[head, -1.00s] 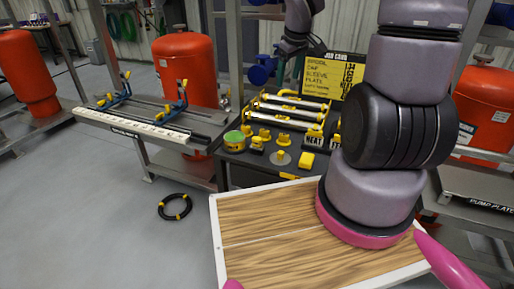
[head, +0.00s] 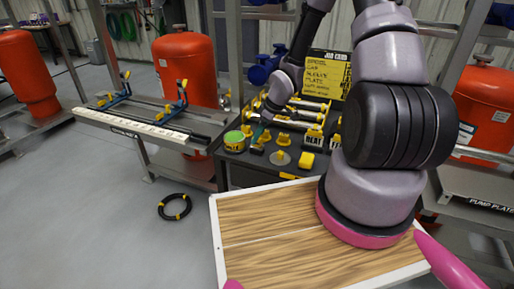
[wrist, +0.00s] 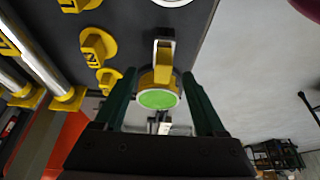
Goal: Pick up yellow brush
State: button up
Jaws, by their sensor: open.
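A yellow piece with a dark block, which looks like the yellow brush (wrist: 163,62), sits on the dark bench top, between the pale disc and the green-topped yellow can. In the head view the brush (head: 257,150) is mostly hidden behind my gripper. My gripper (head: 260,138) is over that part of the bench, with dark green fingers. In the wrist view my gripper (wrist: 162,90) is open, and nothing is clasped. The brush shows ahead between the fingertips, with the can's green top (wrist: 158,98) nearer in the picture. I cannot tell the exact height above the brush.
The can (head: 234,141) stands close to the left of my gripper. A pale disc (head: 280,158) and a yellow block (head: 307,160) lie to the right. Yellow fittings (wrist: 97,46) and metal rods crowd beside the brush. A black coil (head: 174,206) lies on the floor.

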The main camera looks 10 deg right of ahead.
aim_at(257, 146)
jog(key=x, duration=0.5)
jog(key=shift+s+a+f, duration=0.1)
jog(key=shift+f, duration=0.3)
grip_shut()
